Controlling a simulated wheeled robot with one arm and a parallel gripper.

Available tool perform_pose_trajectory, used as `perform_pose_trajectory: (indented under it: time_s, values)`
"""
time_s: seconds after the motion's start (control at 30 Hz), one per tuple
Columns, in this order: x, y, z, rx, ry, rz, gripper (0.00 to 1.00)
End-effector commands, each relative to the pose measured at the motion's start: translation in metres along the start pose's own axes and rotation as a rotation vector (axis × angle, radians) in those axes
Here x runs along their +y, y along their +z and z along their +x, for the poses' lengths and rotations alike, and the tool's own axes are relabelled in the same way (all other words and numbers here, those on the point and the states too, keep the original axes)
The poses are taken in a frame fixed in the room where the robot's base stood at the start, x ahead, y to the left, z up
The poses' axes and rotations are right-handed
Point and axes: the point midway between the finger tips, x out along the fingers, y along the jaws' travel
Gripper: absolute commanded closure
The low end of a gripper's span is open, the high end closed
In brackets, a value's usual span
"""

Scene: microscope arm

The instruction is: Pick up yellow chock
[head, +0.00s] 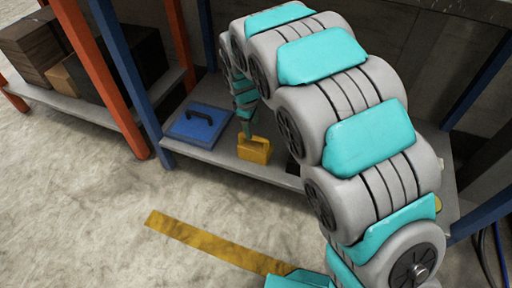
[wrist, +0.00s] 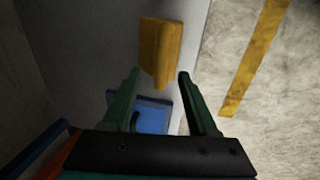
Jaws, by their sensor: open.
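The yellow chock (head: 255,150) sits on the grey lower shelf (head: 222,158), close to its front edge. In the wrist view the chock (wrist: 160,48) lies just beyond my fingertips, roughly in line with the gap between them. My gripper (wrist: 158,75) is open, with its two green fingers apart and nothing between them. In the head view my gripper (head: 246,130) is small and appears at the top of the chock. I cannot tell whether it touches the chock.
A blue case with a black handle (head: 198,124) lies on the shelf left of the chock; it also shows in the wrist view (wrist: 152,112). A blue post (head: 125,65) and an orange post (head: 97,75) stand further left. A yellow stripe (head: 215,242) marks the open floor.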

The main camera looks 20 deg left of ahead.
Motion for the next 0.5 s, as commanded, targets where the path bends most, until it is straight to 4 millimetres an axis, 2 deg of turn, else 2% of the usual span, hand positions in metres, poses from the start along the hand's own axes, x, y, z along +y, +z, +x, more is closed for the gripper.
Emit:
perform_pose_trajectory:
  time_s: [0.27, 0.5]
  values:
    - [-0.001, 0.002, 0.024, -0.001, -0.001, 0.002, 0.41]
    - [-0.004, 0.004, 0.059, -0.003, -0.003, 0.003, 0.41]
